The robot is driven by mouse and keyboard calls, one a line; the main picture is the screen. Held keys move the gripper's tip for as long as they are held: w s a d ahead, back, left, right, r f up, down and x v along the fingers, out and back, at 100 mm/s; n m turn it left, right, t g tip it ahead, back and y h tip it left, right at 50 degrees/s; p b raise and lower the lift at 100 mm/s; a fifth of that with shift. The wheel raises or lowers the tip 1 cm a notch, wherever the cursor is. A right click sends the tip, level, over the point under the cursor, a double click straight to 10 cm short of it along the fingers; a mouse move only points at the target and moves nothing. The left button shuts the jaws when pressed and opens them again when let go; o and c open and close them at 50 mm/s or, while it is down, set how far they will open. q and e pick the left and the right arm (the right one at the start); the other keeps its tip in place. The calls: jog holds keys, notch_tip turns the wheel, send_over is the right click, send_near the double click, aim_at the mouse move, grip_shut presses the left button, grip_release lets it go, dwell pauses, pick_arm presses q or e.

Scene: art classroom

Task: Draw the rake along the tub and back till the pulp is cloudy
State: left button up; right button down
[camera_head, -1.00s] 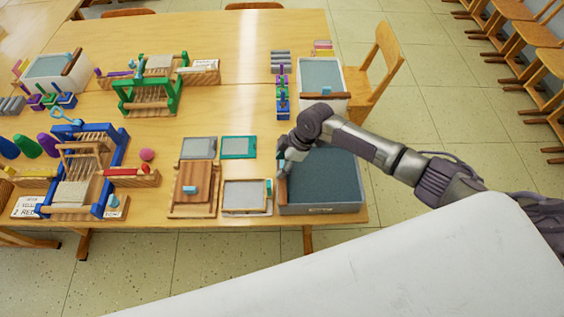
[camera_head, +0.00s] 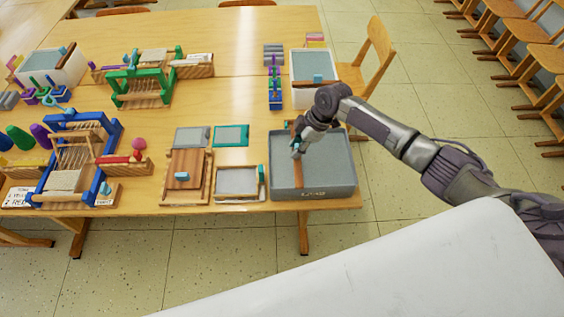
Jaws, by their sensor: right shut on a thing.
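The grey tub (camera_head: 345,190) stands at the right front corner of the table, with grey pulp (camera_head: 328,160) in it. The rake (camera_head: 302,191) shows as a brown wooden bar running front to back across the tub, left of its middle. My right gripper (camera_head: 298,149) is over the left part of the tub and shut on the rake. The fingers and arm hide part of the rake and the tub's back rim. How deep the rake sits cannot be told. My left gripper is not in view.
A framed screen (camera_head: 238,196) and a wooden board (camera_head: 188,176) lie left of the tub. Behind the tub is a white tub (camera_head: 300,97), with a wooden chair (camera_head: 370,62) to its right. Blue (camera_head: 104,150) and green (camera_head: 114,88) looms stand further left.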

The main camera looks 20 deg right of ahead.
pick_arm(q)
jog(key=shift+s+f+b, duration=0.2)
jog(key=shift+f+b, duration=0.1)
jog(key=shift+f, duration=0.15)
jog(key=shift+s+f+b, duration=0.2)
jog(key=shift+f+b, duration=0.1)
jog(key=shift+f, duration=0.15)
pick_arm(e)
jog(key=s+d, duration=0.4)
jog(key=d, duration=1.1)
jog(key=shift+s+d, duration=0.15)
jog(key=shift+d, duration=0.05)
jog(key=c, duration=1.3)
grip_release()
jog(key=o, duration=0.5)
jog(key=shift+s+d, duration=0.1)
jog(key=shift+d, duration=0.05)
jog(key=shift+c, duration=0.2)
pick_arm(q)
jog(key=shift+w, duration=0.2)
pick_arm(e)
jog(key=v, duration=1.2)
